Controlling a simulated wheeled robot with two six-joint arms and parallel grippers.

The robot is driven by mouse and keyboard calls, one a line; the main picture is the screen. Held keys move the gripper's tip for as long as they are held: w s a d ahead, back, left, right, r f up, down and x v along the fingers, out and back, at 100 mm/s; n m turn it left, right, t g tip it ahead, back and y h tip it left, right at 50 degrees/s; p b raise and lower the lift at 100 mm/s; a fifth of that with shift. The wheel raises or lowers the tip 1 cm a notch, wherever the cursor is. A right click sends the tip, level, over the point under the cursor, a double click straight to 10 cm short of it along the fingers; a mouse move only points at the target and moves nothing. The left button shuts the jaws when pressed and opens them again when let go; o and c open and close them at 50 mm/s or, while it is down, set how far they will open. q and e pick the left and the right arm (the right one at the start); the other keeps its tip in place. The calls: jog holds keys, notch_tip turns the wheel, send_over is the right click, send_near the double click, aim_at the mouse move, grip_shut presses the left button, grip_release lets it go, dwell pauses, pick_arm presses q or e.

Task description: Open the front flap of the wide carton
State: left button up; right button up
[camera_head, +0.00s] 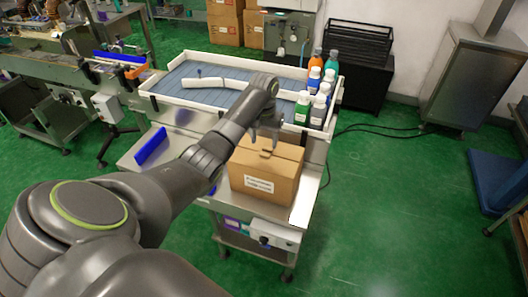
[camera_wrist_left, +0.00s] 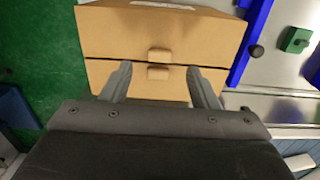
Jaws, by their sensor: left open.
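The wide carton (camera_head: 265,172) is a brown cardboard box with a printed label, standing on the metal work surface in the head view. Its top looks closed. In the left wrist view the carton (camera_wrist_left: 210,30) shows a seam across it with a small tab on each side, the front flap (camera_wrist_left: 108,38) among the panels. My left gripper (camera_head: 264,143) is over the carton's top. In the left wrist view its fingers (camera_wrist_left: 162,84) are open, one on either side of the tabs, with nothing gripped. Whether they touch the cardboard is unclear. My right gripper is not in view.
Several bottles (camera_head: 313,98) stand behind the carton at the right end of a white-walled conveyor tray (camera_head: 170,97). A blue guide bar (camera_head: 150,147) lies left of the carton. A black crate (camera_head: 358,42) and grey cabinet (camera_head: 468,75) stand back right.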

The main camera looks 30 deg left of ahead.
aim_at(264, 155)
pick_arm(q)
notch_tip(264, 155, down, 6)
jog(key=shift+f, duration=0.1)
jog(key=shift+c, duration=0.2)
grip_shut()
dwell(0.3)
